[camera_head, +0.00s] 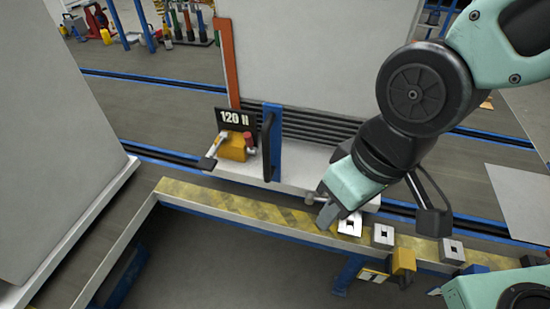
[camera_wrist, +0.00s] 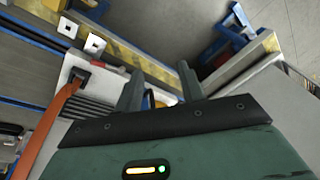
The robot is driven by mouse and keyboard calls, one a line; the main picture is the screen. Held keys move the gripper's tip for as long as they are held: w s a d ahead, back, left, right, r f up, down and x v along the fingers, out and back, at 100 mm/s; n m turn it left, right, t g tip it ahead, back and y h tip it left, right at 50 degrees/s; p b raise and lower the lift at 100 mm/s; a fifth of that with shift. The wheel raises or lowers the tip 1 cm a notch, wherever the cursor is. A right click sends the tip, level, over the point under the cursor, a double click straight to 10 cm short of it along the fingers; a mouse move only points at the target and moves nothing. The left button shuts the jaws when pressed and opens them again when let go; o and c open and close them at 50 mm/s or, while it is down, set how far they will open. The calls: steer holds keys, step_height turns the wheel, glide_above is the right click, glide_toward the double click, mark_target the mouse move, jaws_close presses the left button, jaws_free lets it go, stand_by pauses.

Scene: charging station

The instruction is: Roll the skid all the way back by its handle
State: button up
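The skid's pale base (camera_head: 297,174) stands behind the yellow-striped rail in the head view, bearing a large white panel (camera_head: 310,50). A blue upright (camera_head: 273,145) at its front carries a black bar handle (camera_head: 266,140). My gripper (camera_head: 328,216) is right of the handle, low near the rail, apart from it in the head view. In the wrist view my gripper (camera_wrist: 161,76) has its two fingers spread, with a clear gap. A small blue and dark part (camera_wrist: 150,98) shows between the finger bases, possibly the upright and handle; contact cannot be told.
The striped rail (camera_head: 235,205) runs across the front, with metal blocks (camera_head: 383,236) on it. A "120 N" sign (camera_head: 235,117) and a yellow block (camera_head: 234,146) are left of the handle. A big grey block (camera_head: 50,150) fills the left.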

steer(key=w+a+f+m+t+y+b, duration=0.2)
steer(key=w+a+f+m+t+b, duration=0.15)
steer(key=w+a+f, duration=0.4)
steer(key=t+y+b, duration=0.1)
steer(key=t+b, duration=1.2)
glide_toward(267, 147)
steer(key=x, duration=1.1)
steer(key=shift+p, duration=0.4)
